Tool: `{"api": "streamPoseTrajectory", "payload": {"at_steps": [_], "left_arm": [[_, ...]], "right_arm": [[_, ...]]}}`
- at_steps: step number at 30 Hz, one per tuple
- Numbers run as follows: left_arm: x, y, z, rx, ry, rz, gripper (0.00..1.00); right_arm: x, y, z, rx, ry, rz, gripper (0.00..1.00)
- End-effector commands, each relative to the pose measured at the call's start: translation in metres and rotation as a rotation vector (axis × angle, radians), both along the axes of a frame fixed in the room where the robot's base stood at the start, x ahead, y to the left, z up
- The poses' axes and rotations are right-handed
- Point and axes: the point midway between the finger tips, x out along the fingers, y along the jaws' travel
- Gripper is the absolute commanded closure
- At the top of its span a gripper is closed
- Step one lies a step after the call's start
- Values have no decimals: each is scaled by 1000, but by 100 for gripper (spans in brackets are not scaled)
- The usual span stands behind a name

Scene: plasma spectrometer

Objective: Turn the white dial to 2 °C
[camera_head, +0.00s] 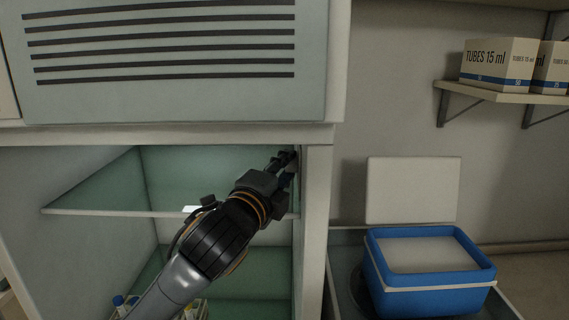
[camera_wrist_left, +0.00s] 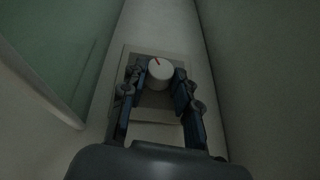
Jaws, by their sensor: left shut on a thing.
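The white dial (camera_wrist_left: 160,73) shows in the left wrist view, with a red pointer mark on its top near the far edge. It sits on a grey plate (camera_wrist_left: 152,100) on the inner wall of the cabinet. My left gripper (camera_wrist_left: 160,82) has a finger on each side of the dial and is shut on it. In the head view my left gripper (camera_head: 285,162) reaches into the upper right of the open compartment and hides the dial. No scale numbers can be read. My right gripper is in neither view.
A glass shelf (camera_head: 100,212) crosses the compartment beside my left arm. The cabinet's right post (camera_head: 315,220) stands close to the gripper. A blue box (camera_head: 430,300) stands at the right, below a wall shelf (camera_head: 510,98) with tube boxes (camera_head: 498,62).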

Motion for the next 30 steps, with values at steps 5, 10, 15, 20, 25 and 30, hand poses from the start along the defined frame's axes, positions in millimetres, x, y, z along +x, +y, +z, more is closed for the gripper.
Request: {"api": "streamPoseTrajectory", "payload": {"at_steps": [5, 10, 15, 20, 25, 30], "left_arm": [[1, 0, 9, 1, 144, 0, 100], [1, 0, 7, 0, 271, 1, 100], [1, 0, 6, 0, 306, -1, 100], [1, 0, 6, 1, 305, -1, 100], [1, 0, 6, 0, 304, -1, 46], [1, 0, 6, 1, 304, -1, 46]], "right_arm": [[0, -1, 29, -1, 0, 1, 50], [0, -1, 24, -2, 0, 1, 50], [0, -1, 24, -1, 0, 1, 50], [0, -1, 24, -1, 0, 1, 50], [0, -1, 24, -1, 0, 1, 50], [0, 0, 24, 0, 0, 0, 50]]}}
